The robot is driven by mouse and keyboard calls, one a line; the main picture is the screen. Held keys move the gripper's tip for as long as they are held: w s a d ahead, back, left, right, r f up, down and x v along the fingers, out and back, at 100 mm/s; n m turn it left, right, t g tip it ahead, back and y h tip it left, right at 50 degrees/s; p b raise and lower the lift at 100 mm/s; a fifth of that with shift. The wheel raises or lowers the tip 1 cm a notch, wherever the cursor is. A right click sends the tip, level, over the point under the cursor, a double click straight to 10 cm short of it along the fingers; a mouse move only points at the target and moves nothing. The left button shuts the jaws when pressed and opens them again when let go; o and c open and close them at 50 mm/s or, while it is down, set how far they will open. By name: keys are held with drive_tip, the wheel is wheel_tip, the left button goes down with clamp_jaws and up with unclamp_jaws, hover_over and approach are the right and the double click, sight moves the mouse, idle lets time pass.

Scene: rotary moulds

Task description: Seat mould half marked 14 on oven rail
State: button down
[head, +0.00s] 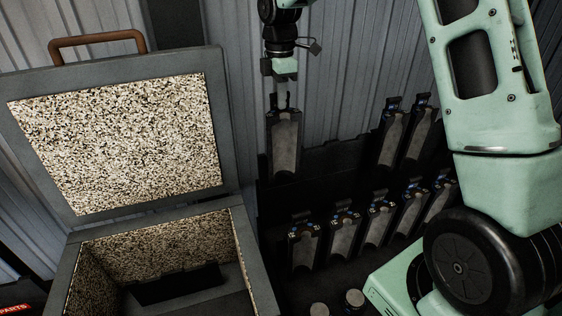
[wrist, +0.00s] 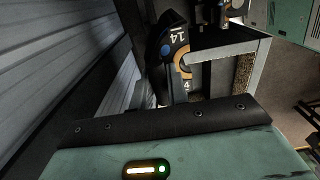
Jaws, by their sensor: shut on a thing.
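My gripper (head: 284,100) points down and is shut on the top end of a mould half (head: 284,145), which hangs upright at the left end of the dark rack. In the wrist view the held mould half (wrist: 178,45) shows the mark 14, a blue dot and an orange ring. Its lower end overlaps the rack's upper tier in the head view; I cannot tell whether it touches. The oven (head: 258,262) stands open at the left, its lining speckled.
The oven lid (head: 222,150) is tipped up, with a brown handle (head: 98,40). Two mould halves (head: 391,140) stand in the upper tier at right, several (head: 343,228) in the lower tier. Two small round pieces (head: 354,299) sit at the bottom. A corrugated wall (head: 345,70) is behind.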

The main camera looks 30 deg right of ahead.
drive_tip(key=shift+w+r+p, duration=0.1)
drive_tip(key=shift+r+p, duration=1.3)
drive_tip(key=shift+r, duration=0.55)
